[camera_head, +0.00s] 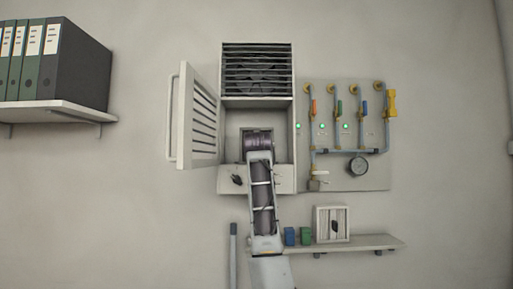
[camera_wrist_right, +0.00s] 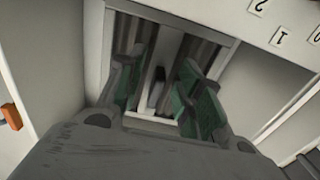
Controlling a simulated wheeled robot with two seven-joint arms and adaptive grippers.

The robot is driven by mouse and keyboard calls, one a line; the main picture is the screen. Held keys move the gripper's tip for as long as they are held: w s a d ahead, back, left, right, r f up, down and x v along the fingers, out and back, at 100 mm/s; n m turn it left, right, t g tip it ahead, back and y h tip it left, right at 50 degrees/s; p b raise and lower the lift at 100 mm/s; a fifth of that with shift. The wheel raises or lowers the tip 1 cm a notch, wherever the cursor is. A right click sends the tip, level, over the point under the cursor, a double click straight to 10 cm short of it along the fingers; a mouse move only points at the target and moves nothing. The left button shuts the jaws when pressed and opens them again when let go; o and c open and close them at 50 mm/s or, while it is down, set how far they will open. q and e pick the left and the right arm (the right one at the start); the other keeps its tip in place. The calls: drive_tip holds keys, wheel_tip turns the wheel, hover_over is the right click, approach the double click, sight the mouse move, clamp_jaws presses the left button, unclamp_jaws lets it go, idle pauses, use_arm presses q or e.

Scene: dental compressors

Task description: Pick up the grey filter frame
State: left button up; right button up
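In the right wrist view a light grey filter frame (camera_wrist_right: 190,24) with dark upright slats fills the opening ahead. A narrow dark grip with a pale end stands at its middle. My right gripper (camera_wrist_right: 160,88) is open, its green-padded fingers on either side of this grip with gaps showing. In the head view my right arm comes up from below, and my right gripper (camera_head: 258,145) is at the opening of the white cabinet (camera_head: 284,180), covering most of it. My left gripper is not in view.
The slatted cabinet door (camera_head: 199,120) hangs open on the left. A pipe panel (camera_head: 350,172) with valves and a gauge is close on the right. A shelf (camera_head: 375,242) below holds a pale square frame (camera_head: 319,225), a blue block (camera_head: 290,236) and a green block (camera_head: 305,236).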

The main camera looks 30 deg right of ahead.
drive_tip(key=shift+c, duration=0.3)
clamp_jaws()
drive_tip(key=shift+r, duration=0.1)
drive_tip(key=shift+r, duration=0.1)
